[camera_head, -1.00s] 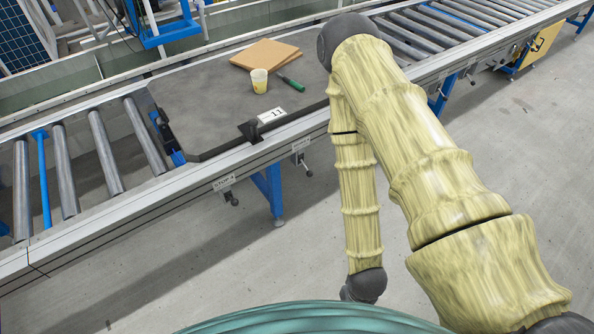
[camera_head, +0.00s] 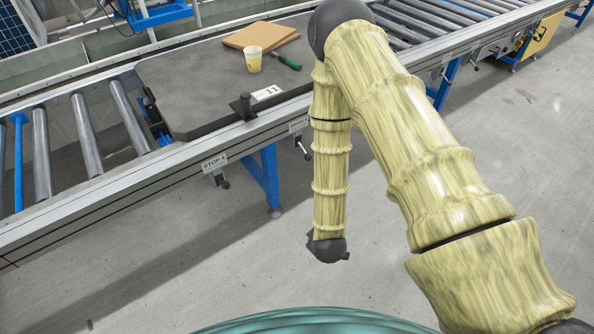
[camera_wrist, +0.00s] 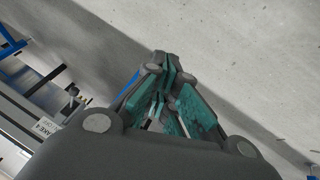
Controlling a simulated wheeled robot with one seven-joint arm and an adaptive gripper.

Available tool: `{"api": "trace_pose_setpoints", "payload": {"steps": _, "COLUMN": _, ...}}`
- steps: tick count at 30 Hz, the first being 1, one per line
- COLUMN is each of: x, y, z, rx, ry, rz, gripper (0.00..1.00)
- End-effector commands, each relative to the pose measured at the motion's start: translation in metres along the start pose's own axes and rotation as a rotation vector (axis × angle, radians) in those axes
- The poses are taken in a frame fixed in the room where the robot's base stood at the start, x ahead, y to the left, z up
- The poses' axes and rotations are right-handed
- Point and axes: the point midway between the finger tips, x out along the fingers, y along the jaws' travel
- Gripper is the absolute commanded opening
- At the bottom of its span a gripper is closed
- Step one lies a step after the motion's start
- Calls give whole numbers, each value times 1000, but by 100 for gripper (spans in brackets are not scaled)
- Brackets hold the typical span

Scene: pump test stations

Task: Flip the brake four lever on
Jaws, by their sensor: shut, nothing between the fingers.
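In the wrist view, a white label (camera_wrist: 47,127) reading in part "AKE 4" sits on the rail at the left. A small dark lever (camera_wrist: 73,93) stands out beside it. In the head view, a lever (camera_head: 304,150) hangs under the conveyor's front rail, below a small label (camera_head: 298,124) too small to read, left of my forearm. My gripper (camera_wrist: 163,58) is shut and empty, its teal-padded fingers together over the floor, apart from the lever. In the head view it is mostly hidden behind my dark wrist. I cannot tell the lever's on or off position.
Another lever (camera_head: 222,181) hangs further left under a label (camera_head: 214,162) reading "STOP 4". A dark board (camera_head: 200,90) on the conveyor holds a cup (camera_head: 253,60), brown sheets (camera_head: 260,36) and a green-handled tool (camera_head: 288,62). A blue leg (camera_head: 264,180) stands below. The floor in front is clear.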

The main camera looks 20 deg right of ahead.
Motion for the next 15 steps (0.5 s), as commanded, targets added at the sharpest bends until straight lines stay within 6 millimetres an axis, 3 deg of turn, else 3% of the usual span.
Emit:
{"api": "trace_pose_setpoints", "payload": {"steps": 1, "x": 26, "y": 0, "z": -9, "rx": -39, "ry": 33, "rz": 31, "gripper": 0}}
{"api": "trace_pose_setpoints", "payload": {"steps": 3, "x": 45, "y": 6, "z": -26, "rx": -99, "ry": 73, "rz": 76, "gripper": 0}}
{"api": "trace_pose_setpoints", "payload": {"steps": 15, "x": 130, "y": 43, "z": -123, "rx": -420, "ry": 222, "rz": 388, "gripper": 0}}
